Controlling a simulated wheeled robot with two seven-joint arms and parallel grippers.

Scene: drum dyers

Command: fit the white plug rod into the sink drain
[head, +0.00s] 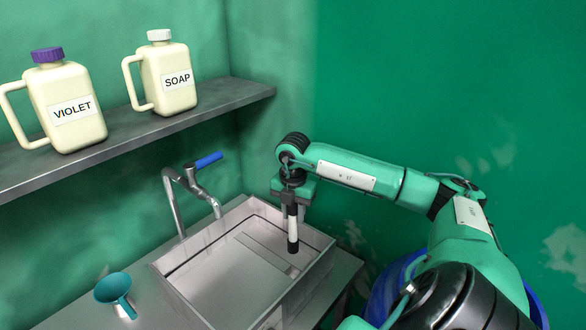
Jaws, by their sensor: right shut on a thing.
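My right gripper (292,203) is over the right part of the sink, pointing down. It is shut on the white plug rod (292,226), which hangs upright with a dark lower end. The rod's lower end shows against the sink's inside near its right wall; I cannot tell whether it touches the bottom. The metal sink (194,296) is rectangular and set on a steel counter. I cannot make out the drain; the rod and gripper may hide it. My left gripper is not in view.
A tap (172,203) with a blue lever (208,160) stands behind the sink. A teal funnel (113,288) is on the counter at left. A shelf (215,110) above holds a VIOLET jug (68,88) and a SOAP jug (165,65). A blue drum (385,290) stands at right.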

